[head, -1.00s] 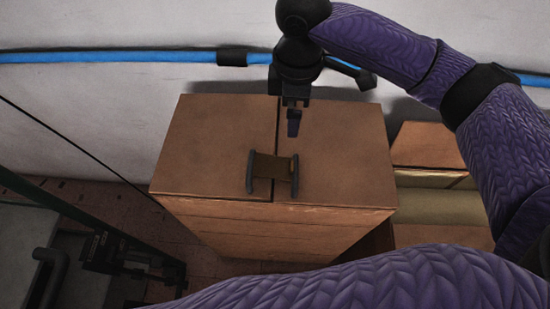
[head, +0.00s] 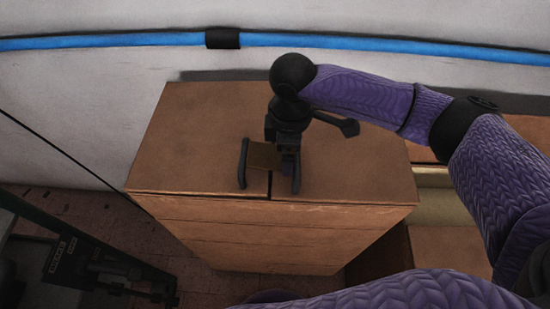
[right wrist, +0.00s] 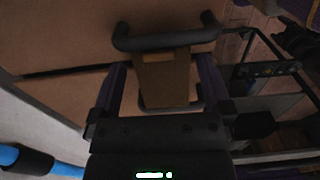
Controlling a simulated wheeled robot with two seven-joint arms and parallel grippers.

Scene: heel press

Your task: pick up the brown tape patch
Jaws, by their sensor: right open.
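The brown tape patch (head: 263,155) lies on top of a large brown box (head: 350,165), over the seam. In the head view my right gripper (head: 289,168) is down at the patch's right end and hides part of it. In the right wrist view the patch (right wrist: 165,75) shows between the two spread fingers of my right gripper (right wrist: 161,68), with a gap on each side. The gripper is open and holds nothing. My left gripper is not in view.
A dark bar handle (head: 243,163) stands at the patch's left end, and another (head: 296,176) at its right end, close to my gripper. A dark metal frame (head: 80,260) stands at lower left. A blue pipe (head: 120,40) runs along the wall behind.

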